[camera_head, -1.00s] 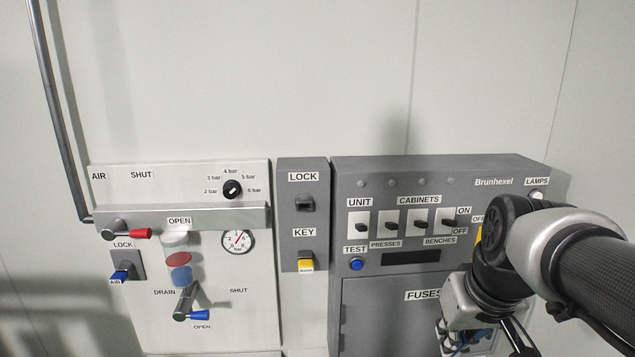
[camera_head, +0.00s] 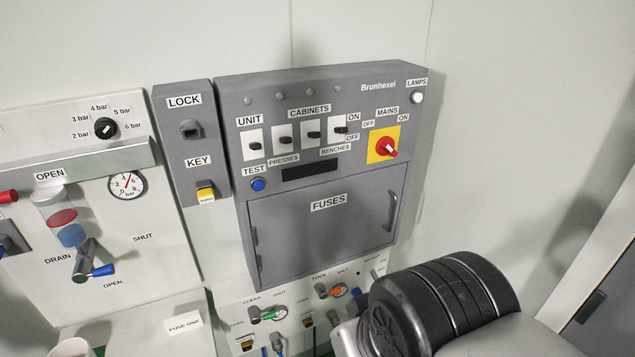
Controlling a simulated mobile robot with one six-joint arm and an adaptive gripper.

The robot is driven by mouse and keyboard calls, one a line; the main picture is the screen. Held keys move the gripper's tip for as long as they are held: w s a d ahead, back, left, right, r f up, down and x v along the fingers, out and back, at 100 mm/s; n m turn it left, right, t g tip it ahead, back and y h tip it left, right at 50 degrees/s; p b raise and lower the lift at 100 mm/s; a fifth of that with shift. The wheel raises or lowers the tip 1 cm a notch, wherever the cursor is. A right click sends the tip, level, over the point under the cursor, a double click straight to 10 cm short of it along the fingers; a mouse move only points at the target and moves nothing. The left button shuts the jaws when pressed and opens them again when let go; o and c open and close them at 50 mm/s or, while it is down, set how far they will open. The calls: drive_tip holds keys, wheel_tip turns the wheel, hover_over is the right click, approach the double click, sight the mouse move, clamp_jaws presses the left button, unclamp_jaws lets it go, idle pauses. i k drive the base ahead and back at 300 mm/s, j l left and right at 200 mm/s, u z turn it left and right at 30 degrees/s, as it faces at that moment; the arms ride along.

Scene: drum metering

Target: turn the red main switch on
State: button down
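The red main switch (camera_head: 386,148) is a red rotary knob on a yellow square plate at the right of the grey Brunhexel cabinet. The label MAINS stands above it, with OFF at upper left and ON at upper right. A pale mark shows on the knob's lower right side; I cannot tell its setting for sure. Nothing touches the switch. My arm's dark round joint is at the bottom right, below and apart from the switch. My gripper's fingers do not show.
The cabinet also bears several black toggle switches (camera_head: 313,134), a blue TEST button (camera_head: 258,184) and a FUSES door (camera_head: 330,225) with a handle at its right. A lower panel with small valves (camera_head: 337,291) is partly behind my arm. The wall right of the cabinet is clear.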

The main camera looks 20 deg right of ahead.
sight(385, 146)
drive_tip(key=i+l+z, duration=0.1)
drive_tip(key=l+z, duration=0.15)
drive_tip(key=z, duration=0.25)
drive_tip(key=i+l+z, duration=0.1)
drive_tip(key=l+z, duration=0.15)
drive_tip(key=z, duration=0.25)
drive_tip(key=i+l+z, duration=0.15)
drive_tip(key=z, duration=0.35)
